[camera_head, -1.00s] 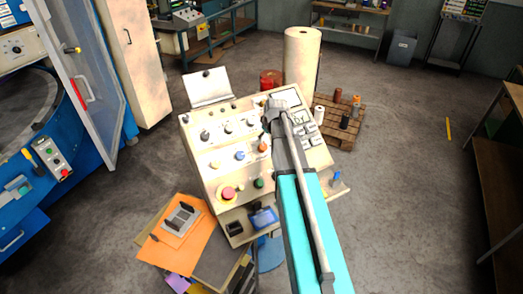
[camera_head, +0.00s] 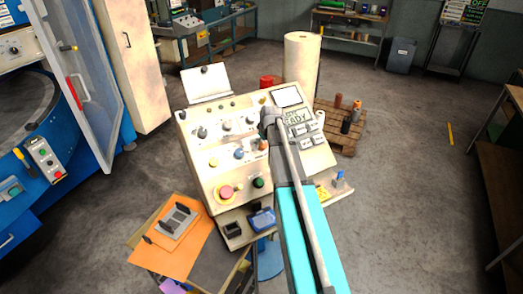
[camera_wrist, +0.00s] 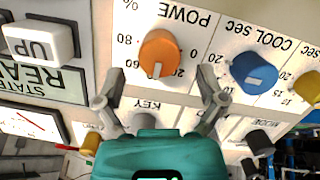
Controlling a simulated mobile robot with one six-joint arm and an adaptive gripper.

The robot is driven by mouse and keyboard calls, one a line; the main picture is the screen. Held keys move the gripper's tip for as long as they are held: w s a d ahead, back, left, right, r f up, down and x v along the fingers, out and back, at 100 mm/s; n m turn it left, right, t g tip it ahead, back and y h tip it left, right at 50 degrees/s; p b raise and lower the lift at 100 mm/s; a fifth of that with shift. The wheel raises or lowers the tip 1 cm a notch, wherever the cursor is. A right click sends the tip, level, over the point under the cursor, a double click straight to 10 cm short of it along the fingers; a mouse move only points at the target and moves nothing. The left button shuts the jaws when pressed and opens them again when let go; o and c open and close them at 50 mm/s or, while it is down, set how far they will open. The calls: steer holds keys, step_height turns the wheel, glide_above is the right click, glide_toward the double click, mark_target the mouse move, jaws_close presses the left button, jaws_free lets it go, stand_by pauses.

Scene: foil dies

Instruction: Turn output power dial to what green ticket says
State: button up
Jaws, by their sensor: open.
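The output power dial is the orange knob (camera_wrist: 160,47) in the wrist view, under the word POWE, whose end is cut off. Its white pointer mark faces the bottom of the picture; the printed scale is partly hidden. My gripper (camera_wrist: 158,82) is open, with one finger on each side of the dial's lower end, apart from it. In the head view the orange dial (camera_head: 264,145) sits on the cream console (camera_head: 205,180), beside my arm, which hides my fingertips. I cannot make out a green ticket in either view.
A blue cool dial (camera_wrist: 254,73) and a yellow knob (camera_wrist: 308,87) stand to the right in the wrist view. An UP button (camera_wrist: 38,40) is at the left. A red stop button (camera_head: 226,192) and a green button (camera_head: 258,182) are lower on the console.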

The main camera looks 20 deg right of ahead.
mark_target(263, 144)
steer(key=shift+b+x, duration=1.35)
steer(key=shift+x, duration=0.4)
steer(key=c, duration=1.1)
steer(key=shift+a, duration=0.15)
steer(key=shift+c, duration=0.2)
